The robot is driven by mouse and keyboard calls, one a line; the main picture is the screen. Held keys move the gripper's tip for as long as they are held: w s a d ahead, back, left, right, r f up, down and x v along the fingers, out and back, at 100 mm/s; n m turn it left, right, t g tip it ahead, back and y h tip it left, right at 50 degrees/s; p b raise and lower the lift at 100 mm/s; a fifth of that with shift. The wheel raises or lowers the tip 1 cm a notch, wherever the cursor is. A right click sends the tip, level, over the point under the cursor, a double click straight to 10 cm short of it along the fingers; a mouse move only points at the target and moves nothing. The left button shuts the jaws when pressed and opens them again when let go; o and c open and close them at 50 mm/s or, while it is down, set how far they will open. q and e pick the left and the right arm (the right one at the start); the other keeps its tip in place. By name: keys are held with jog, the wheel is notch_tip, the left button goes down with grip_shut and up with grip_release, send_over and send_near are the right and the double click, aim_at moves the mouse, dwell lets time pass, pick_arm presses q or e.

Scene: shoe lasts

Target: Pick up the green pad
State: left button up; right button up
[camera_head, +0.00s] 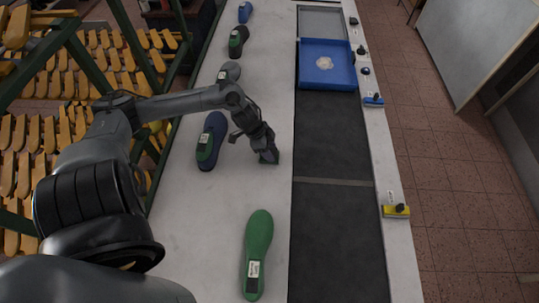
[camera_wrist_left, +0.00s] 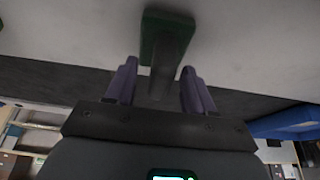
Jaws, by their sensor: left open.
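The green pad (camera_head: 271,159) is a small dark green piece on the white table, mostly covered by my left gripper (camera_head: 265,151) in the head view. In the left wrist view the green pad (camera_wrist_left: 149,38) shows beyond my fingertips, with a grey part on it reaching back between the fingers. My left gripper (camera_wrist_left: 158,80) is open, with its two purple-grey fingers on either side of that grey part. I cannot tell whether either finger touches it. My right gripper is in neither view.
A green shoe last (camera_head: 257,240) lies at the front, and a blue one with a green piece (camera_head: 215,129) lies left of my gripper. More lasts stand farther back. A blue tray (camera_head: 343,79) sits on the dark belt (camera_head: 333,235). Racks of yellow lasts (camera_head: 105,60) stand left.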

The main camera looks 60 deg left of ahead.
aim_at(274, 148)
pick_arm(q)
jog(key=shift+c, duration=0.4)
grip_shut()
jog(key=shift+r, duration=0.1)
jog(key=shift+r, duration=0.85)
notch_tip(274, 148, up, 3)
jog(key=shift+f+p, duration=0.15)
jog(key=shift+p, duration=0.25)
jog(key=w+d+r, duration=0.2)
jog(key=d+r, duration=0.4)
jog(key=d, duration=0.5)
jog(key=shift+w+d+r, duration=0.15)
jog(key=shift+d+r, duration=0.05)
